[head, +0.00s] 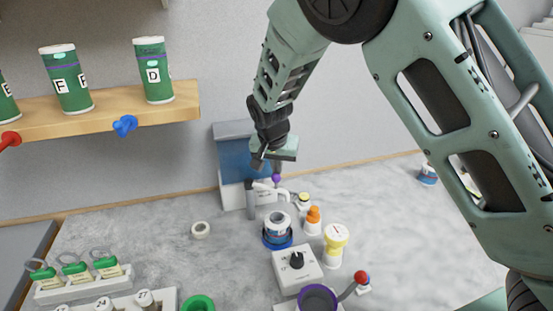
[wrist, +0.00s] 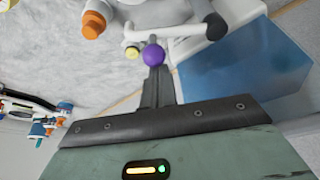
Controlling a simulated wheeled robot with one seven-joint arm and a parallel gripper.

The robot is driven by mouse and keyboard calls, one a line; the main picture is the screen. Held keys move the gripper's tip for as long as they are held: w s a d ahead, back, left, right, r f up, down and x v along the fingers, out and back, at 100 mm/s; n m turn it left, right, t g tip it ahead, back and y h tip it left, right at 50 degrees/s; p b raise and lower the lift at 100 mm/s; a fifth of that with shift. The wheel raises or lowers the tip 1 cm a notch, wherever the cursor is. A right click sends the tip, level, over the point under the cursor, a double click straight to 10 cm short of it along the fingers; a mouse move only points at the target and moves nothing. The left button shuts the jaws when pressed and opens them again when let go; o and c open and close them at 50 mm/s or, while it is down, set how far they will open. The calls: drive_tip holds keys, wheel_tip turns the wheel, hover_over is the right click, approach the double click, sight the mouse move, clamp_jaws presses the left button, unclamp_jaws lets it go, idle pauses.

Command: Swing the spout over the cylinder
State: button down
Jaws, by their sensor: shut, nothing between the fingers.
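The spout (head: 268,187) is a white bent tube on a grey upright post (head: 251,202), beside the blue tank. A purple ball knob (head: 276,178) stands on it. In the wrist view the spout (wrist: 185,31) runs across the top and the purple knob (wrist: 153,54) is just beyond my fingertips. My gripper (head: 268,160) is shut and empty, close above the spout; I cannot tell whether it touches the knob. A white, dark-banded round container (head: 278,219) on a blue base stands in front of the spout. I cannot tell whether it is the cylinder.
The blue tank (head: 237,160) stands behind, near the wall. A wooden shelf (head: 100,111) holds green canisters. The bench is clearer at left.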

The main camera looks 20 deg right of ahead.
sight(273, 178)
drive_tip(key=s+m, duration=0.1)
drive_tip(key=s+a+m+h+p, duration=0.1)
drive_tip(key=m, duration=0.1)
drive_tip(key=shift+a+g, duration=0.25)
drive_tip(key=shift+g, duration=0.15)
drive_tip(key=shift+s+a, duration=0.25)
drive_tip(key=shift+s, duration=0.05)
drive_tip(key=shift+p, duration=0.3)
